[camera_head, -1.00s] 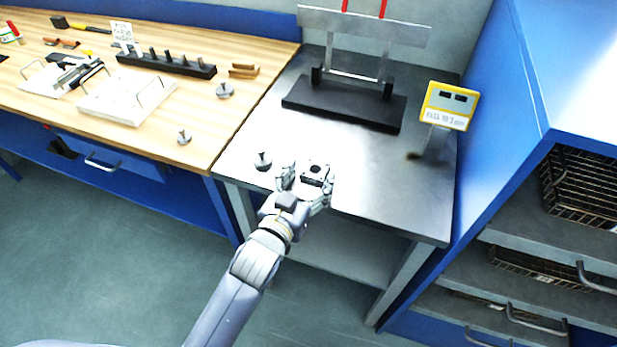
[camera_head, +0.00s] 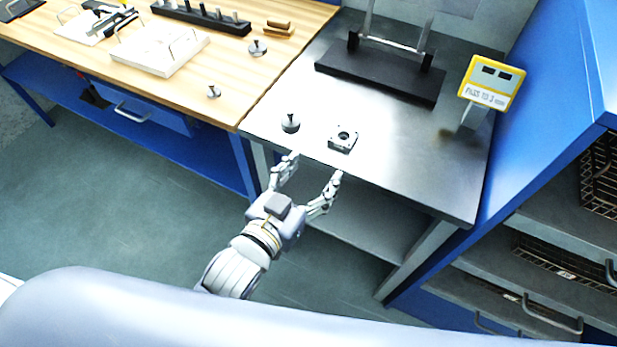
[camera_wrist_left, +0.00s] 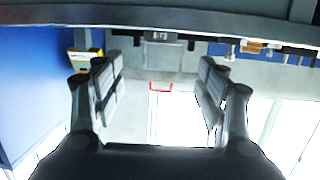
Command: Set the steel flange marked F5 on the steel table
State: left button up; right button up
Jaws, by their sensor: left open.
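A dark square flange (camera_head: 343,138) with a round central hole lies flat near the front edge of the steel table (camera_head: 385,150). I cannot read any F5 mark on it. My left gripper (camera_head: 307,176) is open and empty, in front of the table's front edge, with its fingertips short of the flange. The left wrist view also shows the open fingers (camera_wrist_left: 160,95) with nothing between them. My right gripper is not in view.
A small knobbed disc (camera_head: 290,123) stands left of the flange. A black-based stand (camera_head: 380,78) is behind, and a yellow display (camera_head: 490,82) is at the right. A wooden bench (camera_head: 225,85) adjoins on the left, a blue cabinet (camera_head: 570,120) on the right.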

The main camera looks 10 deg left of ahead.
pick_arm(q)
jog(key=shift+s+a+r, duration=0.15)
jog(key=shift+s, duration=0.25)
jog(key=s+a+f+g+y, duration=0.1)
jog(key=s+a+f+g, duration=0.1)
jog(key=f, duration=1)
jog(key=s+a+f+g+y, duration=0.1)
jog(key=s+a+f+g, duration=0.15)
jog(key=f, duration=1.05)
jog(key=s+a+f+g+y, duration=0.1)
jog(key=s+a+f+g, duration=0.15)
jog(key=f, duration=0.95)
jog(key=s+a+f+n+g+y, duration=0.1)
jog(key=s+a+f+g, duration=0.2)
jog(key=s+f, duration=0.7)
jog(key=s+a+f+g+y, duration=0.1)
jog(key=s+a+f+g, duration=0.3)
jog(key=s, duration=1.2)
jog(key=a+f, duration=0.3)
jog(key=f, duration=0.3)
jog(key=shift+a+f+n+y, duration=0.15)
jog(key=shift+a+n+y, duration=0.15)
jog(key=shift+n+y, duration=0.1)
